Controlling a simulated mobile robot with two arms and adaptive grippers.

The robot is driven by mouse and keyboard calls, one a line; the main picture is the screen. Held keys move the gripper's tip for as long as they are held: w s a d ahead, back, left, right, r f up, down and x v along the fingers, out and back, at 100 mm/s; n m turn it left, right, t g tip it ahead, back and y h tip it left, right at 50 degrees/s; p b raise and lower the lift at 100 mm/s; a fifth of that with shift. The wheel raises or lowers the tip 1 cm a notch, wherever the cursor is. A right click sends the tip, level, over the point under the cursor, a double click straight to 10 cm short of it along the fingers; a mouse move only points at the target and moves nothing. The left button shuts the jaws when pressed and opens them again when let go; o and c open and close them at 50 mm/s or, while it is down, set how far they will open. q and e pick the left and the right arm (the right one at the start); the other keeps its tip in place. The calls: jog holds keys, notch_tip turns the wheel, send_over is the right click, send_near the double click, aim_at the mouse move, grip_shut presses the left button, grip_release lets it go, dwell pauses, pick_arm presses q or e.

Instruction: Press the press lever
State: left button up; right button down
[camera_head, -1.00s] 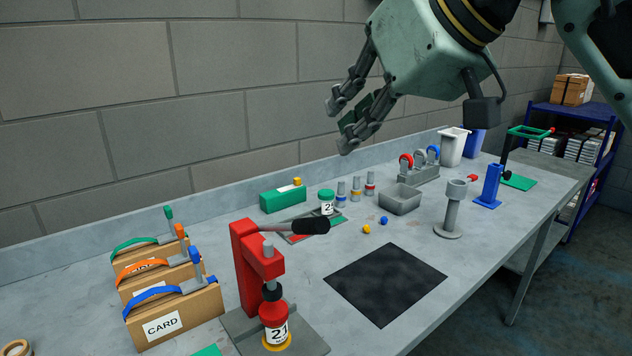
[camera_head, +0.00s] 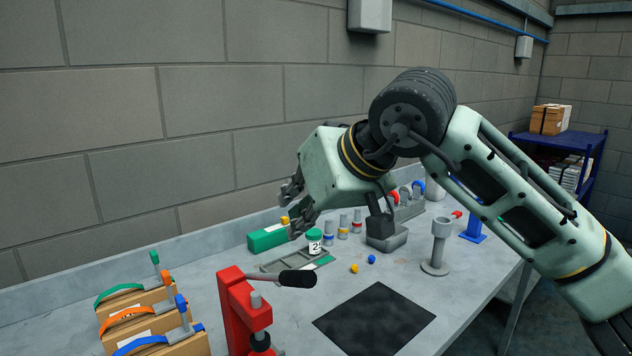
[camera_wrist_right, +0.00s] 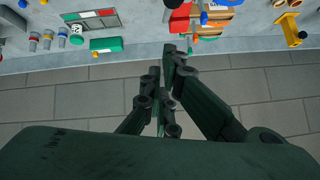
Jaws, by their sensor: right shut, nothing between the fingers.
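The press lever (camera_head: 297,279) is a grey rod with a black grip, sticking out to the right from the top of the red press (camera_head: 241,310) at the bottom of the head view. The lower part of the press is cut off by the frame. My right gripper (camera_head: 290,210) is shut and empty, above and behind the lever, near the back wall and apart from the lever. In the right wrist view its fingers (camera_wrist_right: 165,75) are together, and part of the red press (camera_wrist_right: 180,20) shows at the top. My left gripper is not in view.
Card boxes (camera_head: 150,320) with coloured handles stand left of the press. A green box (camera_head: 267,237), a tray with a green-lidded jar (camera_head: 314,241) and small bottles stand behind. A black mat (camera_head: 375,320) lies clear to the right. A grey pedestal (camera_head: 438,245) stands beyond it.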

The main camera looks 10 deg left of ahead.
jog(key=s+f, duration=0.1)
jog(key=s+d+f, duration=0.1)
jog(key=f, duration=0.1)
jog(key=shift+d+p, duration=0.2)
jog(key=shift+p, duration=0.2)
jog(key=shift+a, duration=0.1)
